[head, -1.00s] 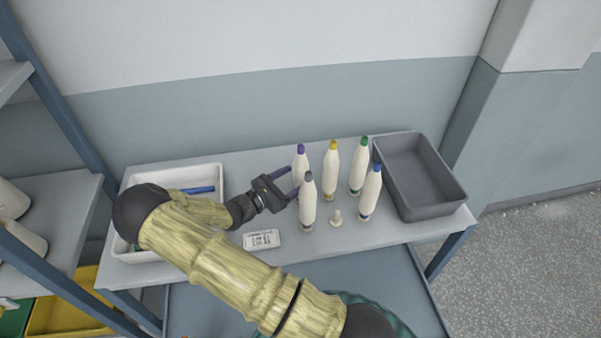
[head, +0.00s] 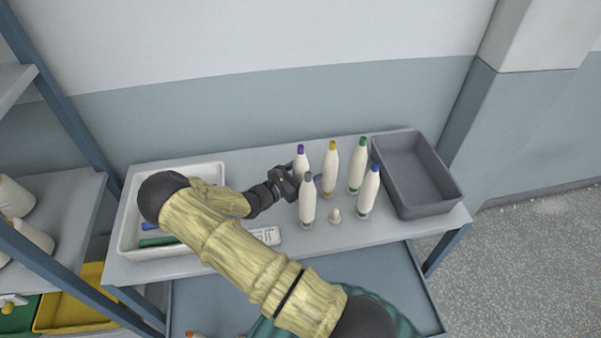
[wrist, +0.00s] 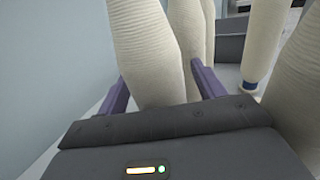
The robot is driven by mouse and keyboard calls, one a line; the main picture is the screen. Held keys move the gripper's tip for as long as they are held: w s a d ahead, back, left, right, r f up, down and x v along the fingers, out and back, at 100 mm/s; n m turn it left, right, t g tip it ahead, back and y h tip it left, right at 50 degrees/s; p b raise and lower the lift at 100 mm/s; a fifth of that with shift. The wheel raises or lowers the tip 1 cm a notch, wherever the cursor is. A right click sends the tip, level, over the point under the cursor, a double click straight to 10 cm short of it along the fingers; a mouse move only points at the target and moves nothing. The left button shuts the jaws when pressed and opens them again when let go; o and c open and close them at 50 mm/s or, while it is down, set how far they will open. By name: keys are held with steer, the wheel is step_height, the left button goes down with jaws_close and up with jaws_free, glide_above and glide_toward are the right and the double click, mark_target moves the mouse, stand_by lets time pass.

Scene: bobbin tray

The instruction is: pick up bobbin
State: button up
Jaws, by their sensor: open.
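Several cream bobbins stand upright on the grey table: one with a purple tip (head: 301,161), one with a grey tip (head: 308,203), and others with yellow (head: 330,172), green (head: 357,170) and blue (head: 369,192) tips. My gripper (head: 303,172) is open at the purple-tipped bobbin, behind the grey-tipped one. In the wrist view, my purple fingers (wrist: 160,88) lie on either side of a bobbin (wrist: 150,45), which I take to be the purple-tipped one. Its tip is out of that view. I cannot tell whether a finger touches it. Another bobbin (wrist: 295,95) stands outside the right finger.
An empty dark grey bin (head: 432,208) stands at the table's right end. A white tray (head: 222,172) with blue and green items is at the left, partly behind my arm.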

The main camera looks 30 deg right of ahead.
steer(key=c, duration=1.1)
step_height(320, 180, up, 18)
steer(key=b, duration=0.3)
steer(key=shift+r, duration=0.1)
